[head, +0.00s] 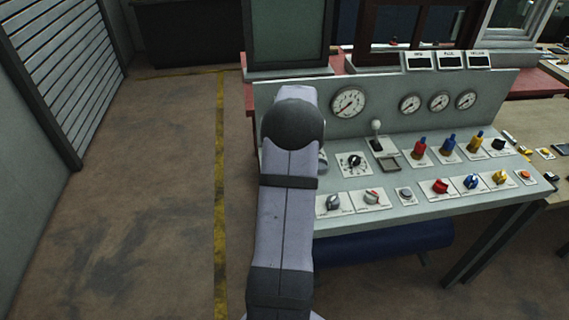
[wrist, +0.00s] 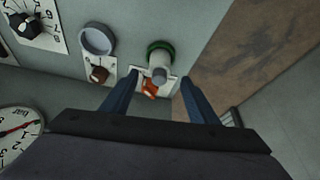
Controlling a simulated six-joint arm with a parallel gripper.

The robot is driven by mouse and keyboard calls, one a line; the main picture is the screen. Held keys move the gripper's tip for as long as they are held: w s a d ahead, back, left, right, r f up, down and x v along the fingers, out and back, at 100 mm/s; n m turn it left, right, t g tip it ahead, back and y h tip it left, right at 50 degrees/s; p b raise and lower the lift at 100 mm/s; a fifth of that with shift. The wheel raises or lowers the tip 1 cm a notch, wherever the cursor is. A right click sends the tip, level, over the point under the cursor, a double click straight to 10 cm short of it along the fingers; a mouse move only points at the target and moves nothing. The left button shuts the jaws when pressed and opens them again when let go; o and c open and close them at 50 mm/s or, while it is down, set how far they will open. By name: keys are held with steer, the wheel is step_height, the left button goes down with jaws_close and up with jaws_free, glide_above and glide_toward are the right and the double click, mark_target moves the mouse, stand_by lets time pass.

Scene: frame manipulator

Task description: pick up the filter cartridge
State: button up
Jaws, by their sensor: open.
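In the wrist view, a pale cylinder with a green ring (wrist: 158,58) stands out from the panel; it looks like the filter cartridge, though I cannot be sure. My gripper (wrist: 158,80) is open, with its two dark blue fingers on either side of the cylinder's near end in the picture. I cannot tell how far the fingertips are from it, and no contact is visible. An orange part (wrist: 149,89) on a pale plate shows between the fingers. In the head view my arm hides the gripper and the cylinder.
The grey console (head: 414,207) carries several knobs, switches and gauges right of my arm. In the wrist view, a round grey-rimmed part (wrist: 97,39), a brown knob (wrist: 99,74) and a gauge (wrist: 17,132) lie left of the fingers. Open floor (head: 150,200) lies left of the console.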

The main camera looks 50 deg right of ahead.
steer(key=shift+p+x, duration=1.05)
steer(key=shift+x, duration=1.05)
steer(key=shift+d+r, duration=0.1)
steer(key=shift+d, duration=0.05)
steer(key=c, duration=1.1)
